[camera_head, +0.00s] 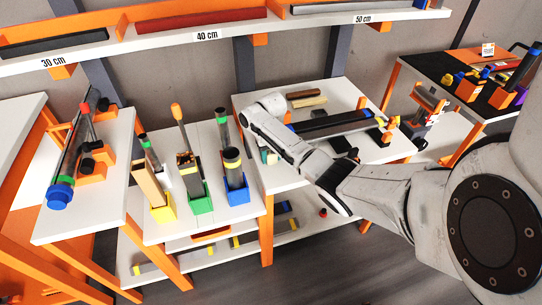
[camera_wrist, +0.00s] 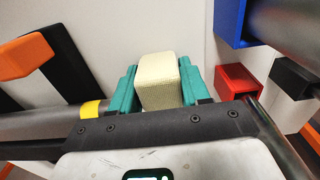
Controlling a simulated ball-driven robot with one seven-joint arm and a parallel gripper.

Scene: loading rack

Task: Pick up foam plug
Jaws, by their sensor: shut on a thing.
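The foam plug (camera_wrist: 157,80) is a cream, rough-surfaced block in the middle of the wrist view. My gripper (camera_wrist: 159,92) is shut on it, with one teal finger on each side. The plug's near end is hidden behind the gripper body. The white table surface shows behind the plug; I cannot tell whether the plug touches it. In the head view, a small teal part of my gripper (camera_head: 268,156) shows beside my arm at the middle table's left edge. The plug is not clear there.
Dark tubes lie on the middle table (camera_head: 328,122). Wrist view: a yellow-banded tube (camera_wrist: 50,122) lies left, and blue (camera_wrist: 229,18) and red (camera_wrist: 238,84) holders stand close right. Upright tubes stand in yellow, green and blue holders (camera_head: 237,191) on the left table.

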